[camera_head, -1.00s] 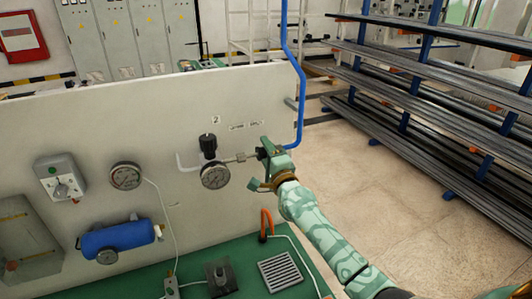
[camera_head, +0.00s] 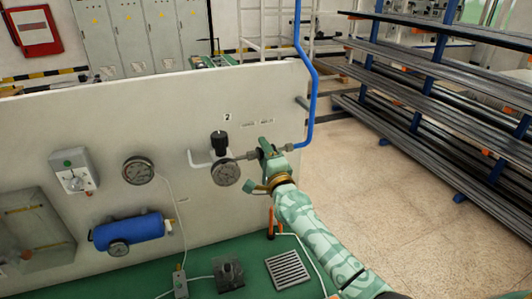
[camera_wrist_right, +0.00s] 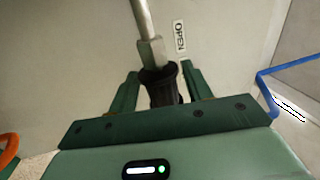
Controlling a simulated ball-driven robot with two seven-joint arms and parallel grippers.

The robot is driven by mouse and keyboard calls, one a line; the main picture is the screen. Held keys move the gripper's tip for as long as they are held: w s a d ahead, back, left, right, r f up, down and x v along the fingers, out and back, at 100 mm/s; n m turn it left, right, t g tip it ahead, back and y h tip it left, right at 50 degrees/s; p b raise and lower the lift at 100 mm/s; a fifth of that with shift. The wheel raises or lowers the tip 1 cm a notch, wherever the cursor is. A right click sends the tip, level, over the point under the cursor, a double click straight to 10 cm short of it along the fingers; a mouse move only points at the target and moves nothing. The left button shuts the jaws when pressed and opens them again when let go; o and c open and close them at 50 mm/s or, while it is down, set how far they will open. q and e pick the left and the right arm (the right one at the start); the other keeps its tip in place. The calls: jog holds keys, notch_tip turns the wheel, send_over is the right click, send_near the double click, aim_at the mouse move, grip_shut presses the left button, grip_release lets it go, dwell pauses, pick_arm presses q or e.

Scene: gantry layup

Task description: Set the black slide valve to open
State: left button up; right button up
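The black slide valve shows as a black ribbed sleeve (camera_wrist_right: 163,88) on a metal pipe in the right wrist view. A white label reading OPEN (camera_wrist_right: 180,36) is on the panel beside the pipe, past the sleeve. My right gripper (camera_head: 266,151) is at the pipe, right of the lower gauge, and hides most of the valve in the head view. In the wrist view, its two fingers (camera_wrist_right: 160,88) lie on either side of the sleeve, very close to it. I cannot tell whether they press on it. My left gripper is not in view.
The light panel (camera_head: 120,110) carries a gauge (camera_head: 226,173) and a black knob (camera_head: 219,140) left of my gripper. A blue pipe (camera_head: 311,90) runs up at its right edge. A blue cylinder (camera_head: 128,232) is lower left. A pipe rack (camera_head: 440,100) stands at right.

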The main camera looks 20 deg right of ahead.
jog(key=shift+d, duration=0.1)
jog(key=shift+s, duration=0.3)
jog(key=s+a+f, duration=0.1)
jog(key=s+f, duration=0.1)
jog(key=s, duration=1.3)
jog(key=shift+s+f, duration=0.25)
jog(key=shift+f, duration=0.15)
jog(key=shift+f, duration=0.1)
